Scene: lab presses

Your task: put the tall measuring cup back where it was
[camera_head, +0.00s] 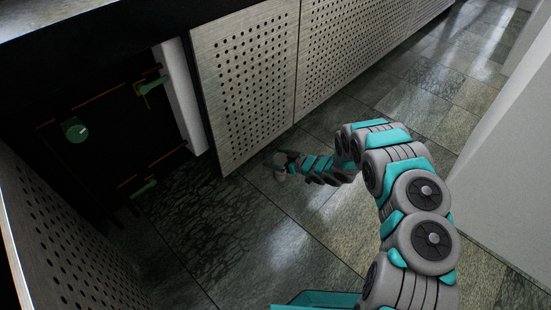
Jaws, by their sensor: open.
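I cannot make out the tall measuring cup in this view. My gripper (281,166) is at the far end of my grey and teal arm, low over the tiled floor. It is beside the lower edge of a perforated metal panel. It looks small and dark here, and it is open. I cannot see anything clearly between its fingers. A dark open compartment (110,125) lies to the left of the panel. A round green part (75,131) shows inside it, and its nature is unclear.
Perforated panels (245,80) run along the cabinet front to the upper right. Another perforated panel (70,235) stands at the lower left. A white upright slab (183,95) edges the compartment. The tiled floor (440,90) is clear towards the upper right, beside a pale wall (505,160).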

